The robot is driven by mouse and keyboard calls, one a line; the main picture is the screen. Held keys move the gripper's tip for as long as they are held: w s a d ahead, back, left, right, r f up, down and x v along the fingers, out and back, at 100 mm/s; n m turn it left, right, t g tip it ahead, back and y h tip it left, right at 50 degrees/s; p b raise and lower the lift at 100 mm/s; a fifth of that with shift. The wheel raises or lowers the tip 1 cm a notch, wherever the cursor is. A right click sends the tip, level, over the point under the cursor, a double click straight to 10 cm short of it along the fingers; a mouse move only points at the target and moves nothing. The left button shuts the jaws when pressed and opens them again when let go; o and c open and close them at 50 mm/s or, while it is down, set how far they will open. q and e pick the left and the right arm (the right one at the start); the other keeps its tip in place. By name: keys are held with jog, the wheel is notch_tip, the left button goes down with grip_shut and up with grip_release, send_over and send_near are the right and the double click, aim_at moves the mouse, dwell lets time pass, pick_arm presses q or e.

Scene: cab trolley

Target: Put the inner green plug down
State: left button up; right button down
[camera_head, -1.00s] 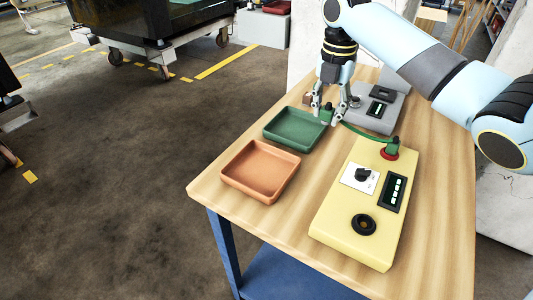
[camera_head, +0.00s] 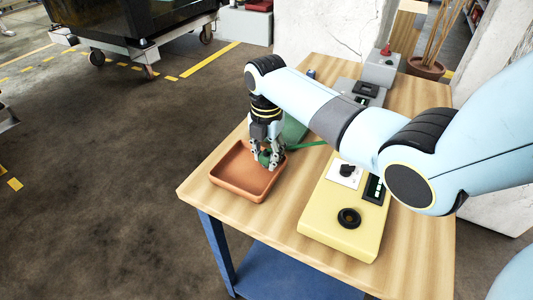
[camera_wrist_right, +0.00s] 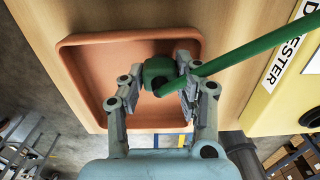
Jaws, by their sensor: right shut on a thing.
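My right gripper (camera_head: 266,161) is shut on a green plug (camera_wrist_right: 158,72) over the orange tray (camera_head: 230,181). In the right wrist view the plug is between the two fingers, with the tray (camera_wrist_right: 98,68) behind it. I cannot tell whether the plug touches the tray floor. A green cord (camera_wrist_right: 240,54) runs from the plug toward the yellow tester box (camera_head: 318,215). In the head view the cord (camera_head: 306,145) passes behind my arm, which hides its far end. My left gripper is not in view.
A green tray (camera_head: 293,129) lies just beyond the orange one, partly hidden by my arm. A grey device (camera_head: 365,90) and a grey box with a red part (camera_head: 382,68) stand farther back. Bare wooden table (camera_head: 257,219) lies in front of the orange tray.

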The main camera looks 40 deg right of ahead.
aim_at(267, 154)
jog(key=shift+f, duration=0.15)
jog(key=c, duration=1.2)
grip_release()
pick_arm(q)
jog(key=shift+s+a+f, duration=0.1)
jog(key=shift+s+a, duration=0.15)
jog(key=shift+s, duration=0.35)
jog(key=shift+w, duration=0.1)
pick_arm(e)
notch_tip(267, 154, up, 12)
